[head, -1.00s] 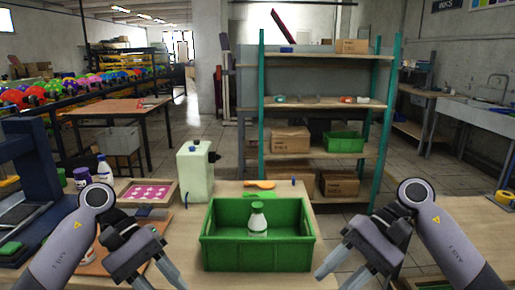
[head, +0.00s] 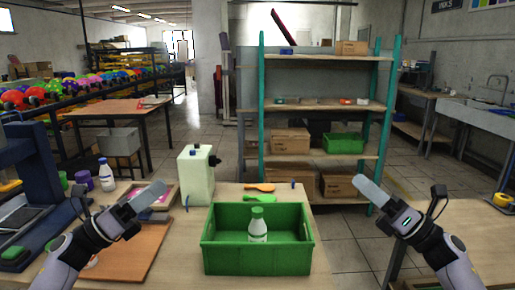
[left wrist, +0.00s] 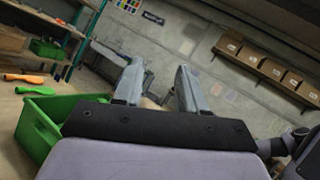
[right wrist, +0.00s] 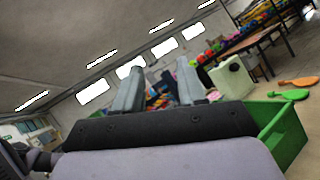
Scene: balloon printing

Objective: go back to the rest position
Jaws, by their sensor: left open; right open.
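My left gripper (head: 139,204) is raised on the left side of the table, left of the green crate, and angled up toward the middle. In the left wrist view its two fingers (left wrist: 158,88) stand apart with nothing between them. My right gripper (head: 371,192) is raised right of the crate and angled up to the left. In the right wrist view its fingers (right wrist: 158,90) are apart and empty. The green crate (head: 257,262) stands at the table's front middle. A white bottle with a green cap (head: 257,229) stands upright in it. Neither gripper touches the crate.
A pale jerrycan (head: 196,178) stands behind the crate's left side, with an orange paddle (head: 260,187) and a green paddle (head: 262,198) nearby. Another white bottle (head: 106,176) and purple cups are at left, near a blue press (head: 40,170). A shelf (head: 320,154) stands behind.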

